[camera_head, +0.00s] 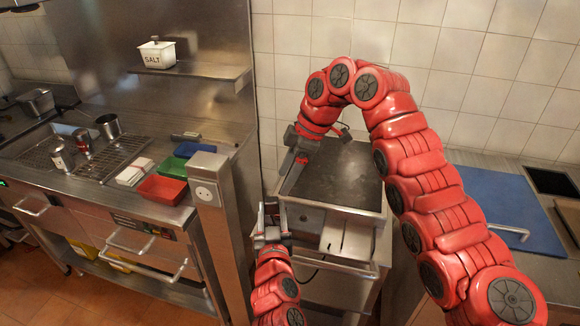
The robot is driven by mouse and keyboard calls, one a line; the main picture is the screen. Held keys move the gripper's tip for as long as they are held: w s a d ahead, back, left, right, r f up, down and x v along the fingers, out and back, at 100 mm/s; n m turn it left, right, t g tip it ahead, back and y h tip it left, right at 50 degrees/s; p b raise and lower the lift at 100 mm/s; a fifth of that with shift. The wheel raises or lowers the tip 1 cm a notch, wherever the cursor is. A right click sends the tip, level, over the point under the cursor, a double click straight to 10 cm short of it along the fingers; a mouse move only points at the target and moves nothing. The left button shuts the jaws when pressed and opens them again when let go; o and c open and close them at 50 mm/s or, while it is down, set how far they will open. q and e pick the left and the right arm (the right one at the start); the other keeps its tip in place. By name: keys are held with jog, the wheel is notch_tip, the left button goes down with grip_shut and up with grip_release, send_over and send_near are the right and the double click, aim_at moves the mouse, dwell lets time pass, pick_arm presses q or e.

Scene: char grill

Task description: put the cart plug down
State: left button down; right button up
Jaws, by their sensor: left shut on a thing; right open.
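My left gripper (271,217) is the lower one, in front of the cart's left front corner and to the right of the socket post. It is shut on a small dark thing between its fingers, seemingly the cart plug; the fingers hide most of it. The cart (358,180) is a steel unit with a dark flat top. My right gripper (291,178) is open over the left edge of the cart's top, its fingers angled down to the left. I cannot tell whether it touches the cart.
A steel post (217,235) with a wall-type socket (206,193) stands left of the cart. Red (162,189), green (172,167) and blue (194,149) trays sit on the left counter. A blue board (505,205) lies on the right counter. Most of the cart's top is clear.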

aim_at(274, 200)
jog(key=x, duration=0.9)
jog(key=shift+w+a+f, duration=0.1)
jog(key=shift+a+f, duration=0.05)
jog(key=shift+f, duration=0.1)
grip_shut()
pick_arm(q)
jog(key=shift+c, duration=1.5)
grip_release()
